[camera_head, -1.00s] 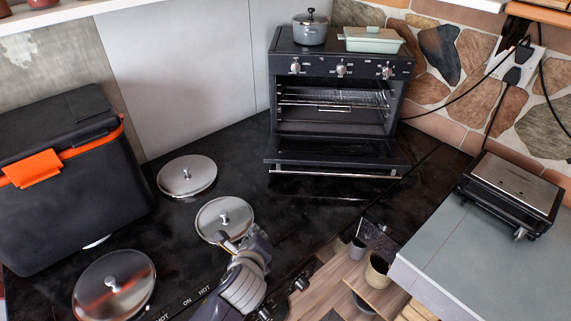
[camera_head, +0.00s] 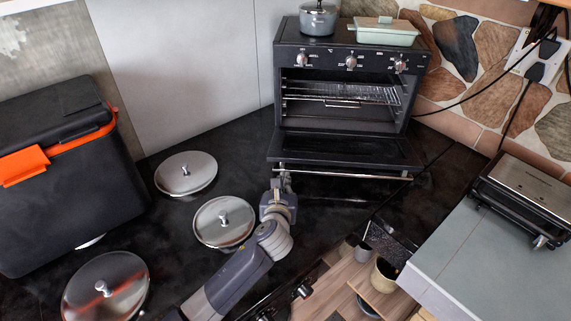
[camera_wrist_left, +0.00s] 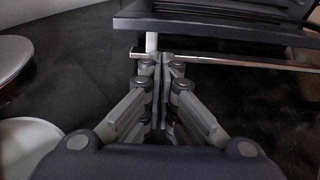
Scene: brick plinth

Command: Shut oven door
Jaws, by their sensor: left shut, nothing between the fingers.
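The small black oven (camera_head: 345,85) stands on the dark counter with its door (camera_head: 345,153) swung down open, its wire rack showing inside. A silver handle bar (camera_head: 345,173) runs along the door's front edge. My left gripper (camera_head: 283,180) is at the left end of this bar, in front of the door. In the left wrist view its shut, empty fingers (camera_wrist_left: 162,62) are close to the handle bar (camera_wrist_left: 230,59), near its left post. I cannot tell whether they touch it. The oven door (camera_wrist_left: 215,25) is above them there. My right gripper does not show.
Metal lids (camera_head: 185,173) lie left of my left arm. A black cooler with an orange latch (camera_head: 60,165) stands at the left. A pot (camera_head: 318,20) and a green dish (camera_head: 387,34) sit on the oven. A grill (camera_head: 525,195) stands on the right worktop.

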